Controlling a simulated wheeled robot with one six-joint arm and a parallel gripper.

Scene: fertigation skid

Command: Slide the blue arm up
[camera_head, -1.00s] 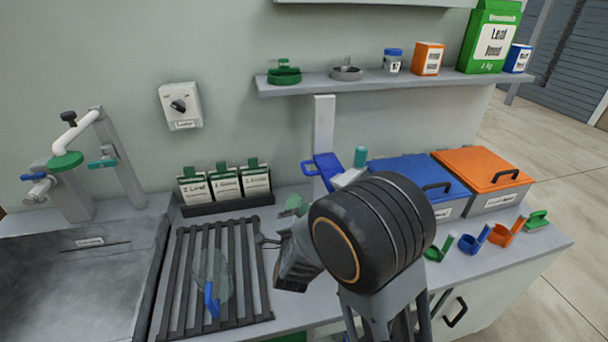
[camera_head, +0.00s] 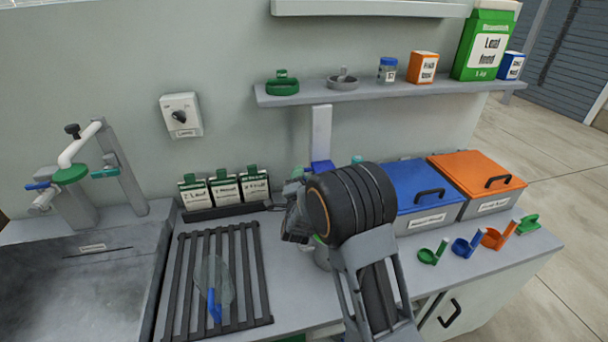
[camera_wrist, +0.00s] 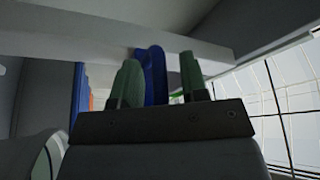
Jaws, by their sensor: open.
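The blue arm (camera_head: 321,166) sits low on a pale upright rail (camera_head: 321,132) under the wall shelf. In the head view my own arm hides most of it. In the wrist view the blue arm (camera_wrist: 152,75) rises between the two green fingers of my gripper (camera_wrist: 160,82). The fingers are apart, one on each side of it, with the left finger looking closer to it. I cannot tell whether either finger touches it. In the head view the gripper is mostly hidden behind my wrist.
The grey shelf (camera_head: 380,88) with pots and boxes runs above. A blue-lidded bin (camera_head: 418,185) and an orange-lidded bin (camera_head: 478,175) stand to the right. Seed packets (camera_head: 225,190) and a black rack (camera_head: 218,275) lie left. Small coloured scoops (camera_head: 466,246) line the front right.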

